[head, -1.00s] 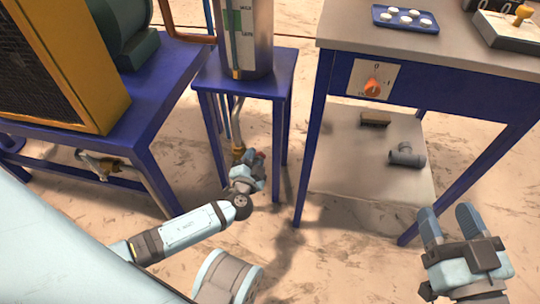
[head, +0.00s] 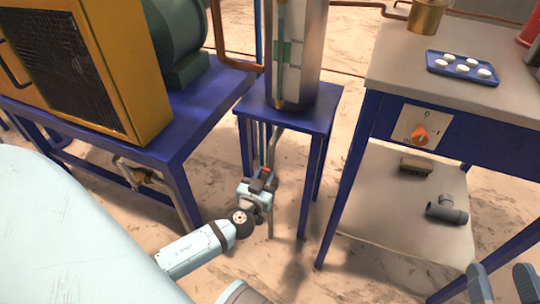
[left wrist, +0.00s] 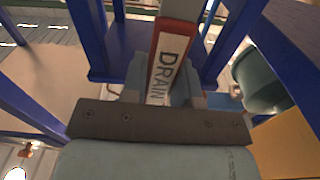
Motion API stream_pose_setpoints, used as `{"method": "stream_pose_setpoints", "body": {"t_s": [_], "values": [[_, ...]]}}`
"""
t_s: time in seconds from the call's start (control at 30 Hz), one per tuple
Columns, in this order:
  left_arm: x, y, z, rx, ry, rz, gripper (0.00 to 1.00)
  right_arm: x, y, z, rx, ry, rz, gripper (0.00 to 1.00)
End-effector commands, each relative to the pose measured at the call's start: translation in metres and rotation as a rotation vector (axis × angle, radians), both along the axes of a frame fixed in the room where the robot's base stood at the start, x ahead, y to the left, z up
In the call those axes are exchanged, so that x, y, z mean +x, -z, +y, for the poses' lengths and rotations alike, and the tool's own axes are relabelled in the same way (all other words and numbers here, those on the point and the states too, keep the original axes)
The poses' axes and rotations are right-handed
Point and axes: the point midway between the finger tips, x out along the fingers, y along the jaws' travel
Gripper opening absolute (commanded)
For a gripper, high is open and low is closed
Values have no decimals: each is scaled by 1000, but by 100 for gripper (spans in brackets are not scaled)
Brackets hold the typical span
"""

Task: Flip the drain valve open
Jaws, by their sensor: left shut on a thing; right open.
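The drain valve handle is a red lever with a white "DRAIN" label (left wrist: 168,62). In the left wrist view it lies between my fingers, pointing up the picture. In the head view only a bit of red (head: 266,171) shows at my left gripper (head: 262,182), below the small blue stand. My left gripper is shut on the handle; the valve body is mostly hidden behind it. My right gripper (head: 502,278) is open and empty at the bottom right edge, its two blue fingers apart, far from the valve.
The small blue stand (head: 290,108) carries a metal cylinder (head: 302,60); its legs stand close around my left gripper. Left is a blue bench with a yellow-framed unit (head: 95,70). Right is a table with an orange knob (head: 419,136) and pipe fitting (head: 446,210) on its lower shelf.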

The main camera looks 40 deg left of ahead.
Motion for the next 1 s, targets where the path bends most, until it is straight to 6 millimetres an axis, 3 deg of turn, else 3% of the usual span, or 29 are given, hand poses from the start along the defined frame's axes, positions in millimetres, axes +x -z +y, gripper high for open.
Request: {"method": "stream_pose_setpoints", "body": {"t_s": [0.7, 0.73, 0.83, 1.0], "values": [[0, -1, 10, -78, -6, -26, 0, -2, -5, 0, 6, 0, -7, 55], [0, -1, 10, -78, -6, -26, 30, -2, -5, -1, 5, -1, -8, 55], [0, -1, 9, -77, -5, -26, 53, -2, -4, -1, 3, 0, -7, 55], [-1, -1, 8, -76, -3, -24, 53, -1, -2, -1, -1, 0, -5, 55]]}}
